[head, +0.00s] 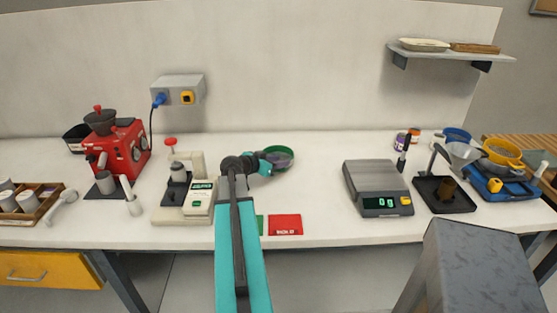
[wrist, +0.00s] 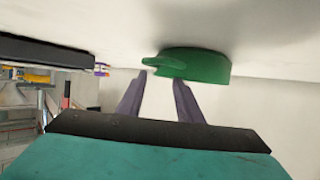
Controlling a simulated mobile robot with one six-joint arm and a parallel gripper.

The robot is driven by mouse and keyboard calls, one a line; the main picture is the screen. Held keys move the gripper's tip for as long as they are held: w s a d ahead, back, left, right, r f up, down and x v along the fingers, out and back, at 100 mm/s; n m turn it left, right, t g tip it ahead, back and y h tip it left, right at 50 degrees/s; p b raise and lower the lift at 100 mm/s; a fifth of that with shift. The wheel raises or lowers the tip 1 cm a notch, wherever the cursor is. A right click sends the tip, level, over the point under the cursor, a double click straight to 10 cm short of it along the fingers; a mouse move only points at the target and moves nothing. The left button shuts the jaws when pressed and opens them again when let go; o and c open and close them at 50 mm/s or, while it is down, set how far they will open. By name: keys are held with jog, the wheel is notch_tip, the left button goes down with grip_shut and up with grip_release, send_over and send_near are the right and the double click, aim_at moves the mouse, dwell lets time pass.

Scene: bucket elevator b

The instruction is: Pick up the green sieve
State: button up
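The green sieve (head: 284,152) lies on the white worktop near the middle, with its round rim and dark inside showing in the head view. In the wrist view the sieve (wrist: 205,66) is a green round body with a short tab pointing left. My gripper (wrist: 157,84) is open, its two purple fingers apart and nothing seen between them. The tab lies just beyond the gap between the fingertips, and the body is beyond and right of the right finger. In the head view my gripper (head: 267,163) is at the sieve's left side; its fingers are hard to make out.
A grey scale (head: 374,180) stands to the right, with a black tray (head: 444,196) beyond it. A white press-like device (head: 197,190) and a red machine (head: 122,146) stand left. A red card (head: 285,225) lies at the front edge. The worktop behind the sieve is clear.

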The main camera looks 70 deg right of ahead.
aim_at(292, 160)
jog(key=shift+s+d+f, duration=0.2)
jog(key=shift+d+f, duration=0.1)
jog(key=shift+d, duration=0.2)
jog(key=shift+d, duration=0.1)
jog(key=shift+s+d+f+p, duration=0.15)
jog(key=shift+s+d+p, duration=0.25)
jog(key=shift+d+p, duration=0.4)
jog(key=shift+p+x, duration=0.45)
jog(key=shift+x, duration=0.45)
jog(key=shift+s+d+f, duration=0.35)
jog(key=shift+d+f, duration=0.05)
jog(key=shift+d, duration=0.15)
grip_shut()
